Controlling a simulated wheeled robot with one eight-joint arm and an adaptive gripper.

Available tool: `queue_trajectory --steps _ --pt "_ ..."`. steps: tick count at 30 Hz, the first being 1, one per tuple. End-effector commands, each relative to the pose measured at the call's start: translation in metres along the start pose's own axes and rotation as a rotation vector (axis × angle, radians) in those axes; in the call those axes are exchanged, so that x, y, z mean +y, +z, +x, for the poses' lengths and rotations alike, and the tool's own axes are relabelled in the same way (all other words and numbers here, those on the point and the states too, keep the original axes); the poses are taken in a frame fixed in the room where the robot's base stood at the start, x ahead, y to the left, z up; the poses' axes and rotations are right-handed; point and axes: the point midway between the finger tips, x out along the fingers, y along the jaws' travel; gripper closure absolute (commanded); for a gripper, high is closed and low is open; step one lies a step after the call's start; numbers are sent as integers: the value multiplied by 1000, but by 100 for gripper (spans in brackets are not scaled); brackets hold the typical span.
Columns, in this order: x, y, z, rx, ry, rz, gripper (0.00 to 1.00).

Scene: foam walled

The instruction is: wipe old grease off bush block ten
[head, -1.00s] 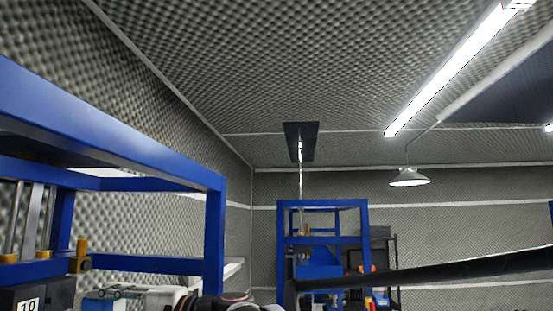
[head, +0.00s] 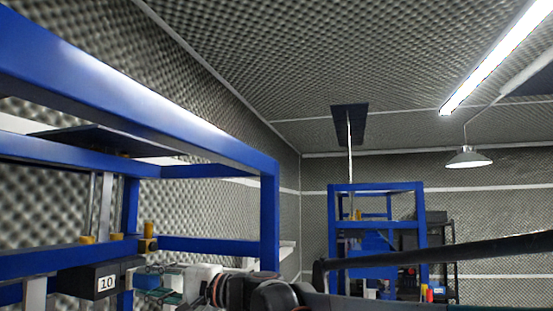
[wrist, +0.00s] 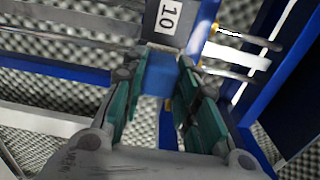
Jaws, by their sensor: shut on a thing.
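Bush block ten is a dark block with a white "10" label (head: 106,283), on the blue frame at lower left in the head view. It also shows at the top of the wrist view (wrist: 194,14). My gripper (wrist: 155,70), with teal finger pads, is shut on a blue pad (wrist: 158,78). The pad is right at the block's edge beside the label; I cannot tell whether it touches. In the head view the blue pad (head: 147,281) shows just right of the block. Any grease is too small to make out.
The blue frame (head: 270,215) surrounds the block, with a beam above it and an upright at right. Metal rods (wrist: 240,52) and brass-coloured fittings (head: 148,240) stand close to the block. Another blue frame (head: 335,230) and a dark shelf (head: 442,260) stand farther back.

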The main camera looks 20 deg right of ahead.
Motion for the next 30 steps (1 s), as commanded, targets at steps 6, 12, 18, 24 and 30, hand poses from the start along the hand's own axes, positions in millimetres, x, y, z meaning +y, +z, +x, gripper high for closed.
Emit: queue_trajectory --steps 6,12,18,24,30 --pt "0 2 -1 -1 0 0 91" --pt "0 2 0 -1 0 0 91" --pt "0 2 4 -2 0 0 91" --pt "0 2 8 -1 0 0 91" --pt "0 2 11 -1 0 0 91"
